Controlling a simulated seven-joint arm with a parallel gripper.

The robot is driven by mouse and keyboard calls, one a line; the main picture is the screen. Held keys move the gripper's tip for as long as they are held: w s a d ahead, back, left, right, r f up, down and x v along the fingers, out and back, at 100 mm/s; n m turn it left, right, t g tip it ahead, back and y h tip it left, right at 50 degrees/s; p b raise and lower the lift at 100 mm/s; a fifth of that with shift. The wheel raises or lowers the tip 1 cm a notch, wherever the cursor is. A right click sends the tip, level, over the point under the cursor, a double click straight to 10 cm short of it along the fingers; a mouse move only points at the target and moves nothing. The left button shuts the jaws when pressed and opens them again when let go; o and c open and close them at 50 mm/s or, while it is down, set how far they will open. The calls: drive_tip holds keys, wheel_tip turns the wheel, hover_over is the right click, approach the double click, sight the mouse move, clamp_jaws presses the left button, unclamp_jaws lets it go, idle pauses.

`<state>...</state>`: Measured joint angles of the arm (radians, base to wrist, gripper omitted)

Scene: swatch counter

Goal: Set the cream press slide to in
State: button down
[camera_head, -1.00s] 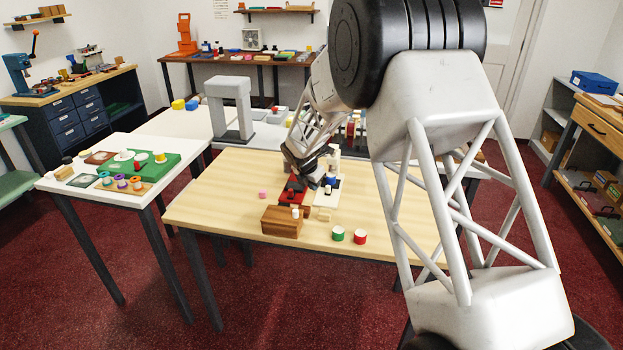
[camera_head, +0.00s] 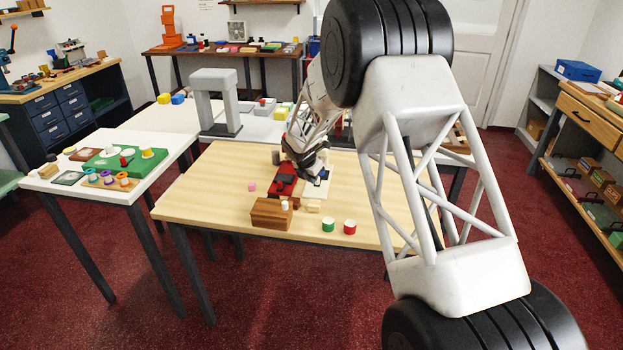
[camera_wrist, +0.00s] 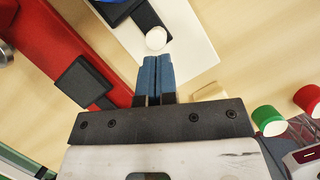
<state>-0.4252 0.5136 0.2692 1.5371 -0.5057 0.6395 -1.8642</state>
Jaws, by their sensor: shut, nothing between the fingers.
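The cream press is a pale flat board (camera_wrist: 203,62) with a dark slide (camera_wrist: 145,17) that ends in a round white knob (camera_wrist: 156,38). In the head view the cream press (camera_head: 317,190) is partly hidden by my arm. My gripper (camera_wrist: 157,62) has its two blue fingers side by side, shut and empty, over the cream board. The fingertips are just below the white knob in the wrist view. I cannot tell whether they touch it. The slide's far end is cut off by the frame.
A red press (camera_head: 283,187) lies left of the cream one, with its dark part (camera_wrist: 83,80) near my gripper. A wooden box (camera_head: 270,214), a cream block (camera_head: 313,207), a green cup (camera_head: 328,224) and a red cup (camera_head: 349,227) stand in front.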

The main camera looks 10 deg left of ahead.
drive_tip(key=shift+w, duration=1.75)
drive_tip(key=shift+f, duration=0.1)
drive_tip(key=shift+s+a, duration=0.3)
drive_tip(key=shift+s, duration=0.3)
drive_tip(key=s, duration=0.1)
drive_tip(key=a, duration=0.1)
drive_tip(key=s, duration=0.1)
drive_tip(key=shift+s+a+r, duration=0.2)
drive_tip(key=shift+s+r, duration=0.1)
drive_tip(key=v, duration=0.9)
drive_tip(key=shift+r, duration=0.3)
